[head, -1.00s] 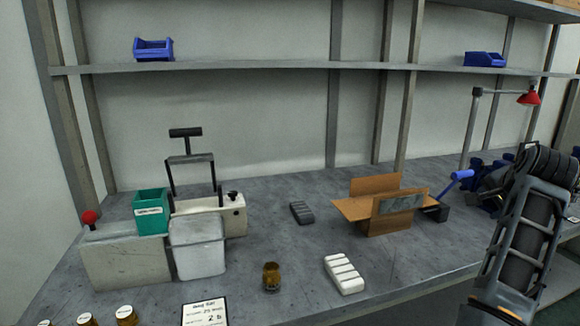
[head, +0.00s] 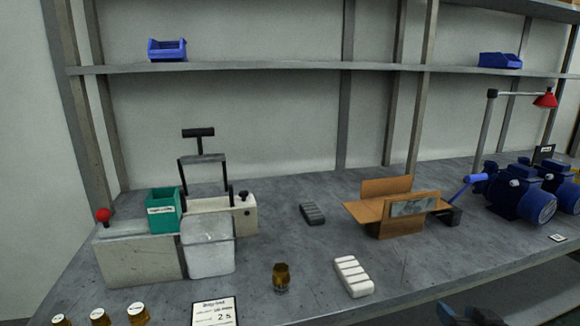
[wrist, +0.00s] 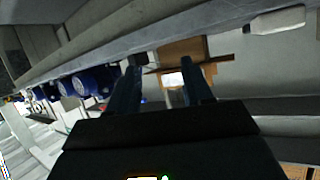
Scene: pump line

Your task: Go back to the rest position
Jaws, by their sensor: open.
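My gripper (wrist: 172,80) shows in the wrist view with its two dark fingers apart and nothing between them. Beyond the fingertips, some way off, is the open cardboard box (wrist: 184,50) on the bench. The cardboard box (head: 385,218) stands on the right half of the grey bench (head: 300,250).
On the bench are a white ribbed block (head: 353,277), a dark ribbed block (head: 312,214), an amber jar (head: 281,277), a teal bin (head: 163,210) and a lever press (head: 205,160). Blue motors (head: 520,198) stand at the right. A shelf (head: 300,68) runs behind.

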